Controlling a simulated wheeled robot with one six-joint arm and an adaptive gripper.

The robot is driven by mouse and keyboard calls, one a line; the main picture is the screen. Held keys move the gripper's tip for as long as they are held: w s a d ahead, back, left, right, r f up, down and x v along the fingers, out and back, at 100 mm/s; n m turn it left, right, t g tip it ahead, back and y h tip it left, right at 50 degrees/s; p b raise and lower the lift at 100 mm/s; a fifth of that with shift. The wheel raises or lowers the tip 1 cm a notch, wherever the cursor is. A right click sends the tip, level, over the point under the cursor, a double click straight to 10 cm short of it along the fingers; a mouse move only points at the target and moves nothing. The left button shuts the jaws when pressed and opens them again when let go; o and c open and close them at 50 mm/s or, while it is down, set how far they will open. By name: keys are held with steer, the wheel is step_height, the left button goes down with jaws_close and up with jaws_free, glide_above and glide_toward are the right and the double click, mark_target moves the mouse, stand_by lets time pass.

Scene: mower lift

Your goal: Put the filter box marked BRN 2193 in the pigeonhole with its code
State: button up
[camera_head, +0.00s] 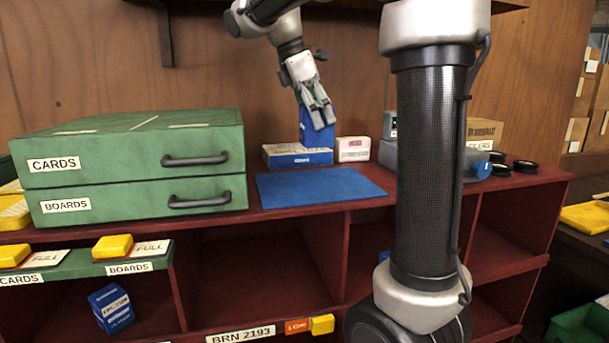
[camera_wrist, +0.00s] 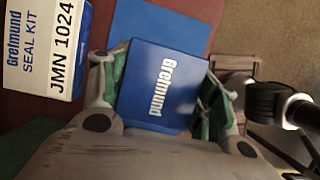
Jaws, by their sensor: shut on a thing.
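My gripper (camera_head: 322,118) is above the back of the red shelf top, shut on a blue box (camera_head: 310,135). In the wrist view the box (camera_wrist: 160,90) sits between the green-padded fingers with "Gretmund" on its face; no code shows on it. The box looks upright, behind the blue mat (camera_head: 318,186); I cannot tell whether it touches the surface. A label BRN 2193 (camera_head: 241,335) is on the shelf edge at the bottom, with an orange tag (camera_head: 298,326) and a yellow block (camera_head: 322,324) beside it. The pigeonhole it marks is only partly in view.
A white-and-blue seal kit box marked JMN 1024 (camera_wrist: 47,45) lies beside the held box. A small white box (camera_head: 353,149) stands to its right. Green CARDS and BOARDS drawers (camera_head: 130,165) fill the left. Another blue box (camera_head: 111,309) sits in a lower-left pigeonhole. My column blocks the right.

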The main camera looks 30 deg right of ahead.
step_height(320, 180, down, 10)
steer(key=shift+w+r, duration=0.1)
steer(key=shift+r, duration=0.05)
stand_by(0.3)
steer(key=o, duration=1.2)
steer(key=shift+o, duration=0.2)
